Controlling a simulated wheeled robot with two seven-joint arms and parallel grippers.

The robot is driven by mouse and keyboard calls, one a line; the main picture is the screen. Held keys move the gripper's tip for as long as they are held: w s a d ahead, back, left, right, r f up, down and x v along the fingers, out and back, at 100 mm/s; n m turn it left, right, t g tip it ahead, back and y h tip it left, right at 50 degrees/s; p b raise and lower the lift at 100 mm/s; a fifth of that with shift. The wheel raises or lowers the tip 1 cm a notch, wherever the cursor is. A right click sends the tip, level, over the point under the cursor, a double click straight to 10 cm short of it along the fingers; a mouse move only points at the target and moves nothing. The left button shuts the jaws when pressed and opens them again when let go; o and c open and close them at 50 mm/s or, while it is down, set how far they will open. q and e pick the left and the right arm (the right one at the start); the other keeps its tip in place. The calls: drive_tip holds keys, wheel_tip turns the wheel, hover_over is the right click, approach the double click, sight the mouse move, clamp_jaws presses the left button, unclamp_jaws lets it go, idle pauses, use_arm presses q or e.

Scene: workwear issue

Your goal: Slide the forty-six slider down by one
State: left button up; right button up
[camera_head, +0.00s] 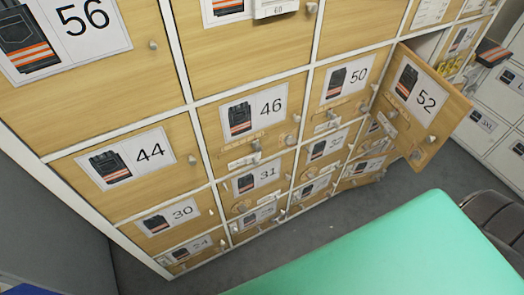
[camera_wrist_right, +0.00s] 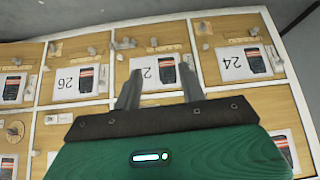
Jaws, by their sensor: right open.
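The door marked 46 (camera_head: 225,95) is in the middle of the head view, shut, with a picture label of dark trousers with orange bands. A pale slider piece (camera_head: 243,161) with a small knob sits at its lower edge; its exact setting is too small to read. My right gripper (camera_wrist_right: 159,85) shows in the wrist view, open and empty, with its two grey fingers apart. It faces a row of doors whose labels appear upside down, with one label (camera_wrist_right: 152,74) between the fingers. The 46 door cannot be made out there. My left gripper is not in view.
The door marked 52 (camera_head: 425,100) stands ajar at the right. A flat green surface (camera_head: 400,250) fills the lower right. Grey floor (camera_head: 160,285) shows below the lockers.

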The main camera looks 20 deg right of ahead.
drive_tip(key=w+r+t, duration=0.2)
drive_tip(key=w+r, duration=0.3)
drive_tip(key=r, duration=0.3)
drive_tip(key=w+r+t, duration=0.3)
drive_tip(key=w+r, duration=0.3)
drive_tip(key=r, duration=0.3)
drive_tip(key=m+t+p, duration=0.1)
drive_tip(key=t+p, duration=0.1)
drive_tip(key=t, duration=0.4)
approach(259, 149)
drive_tip(key=w+p, duration=0.2)
drive_tip(key=w, duration=0.6)
drive_tip(key=shift+w+a+r, duration=0.1)
drive_tip(key=shift+a, duration=0.1)
clamp_jaws()
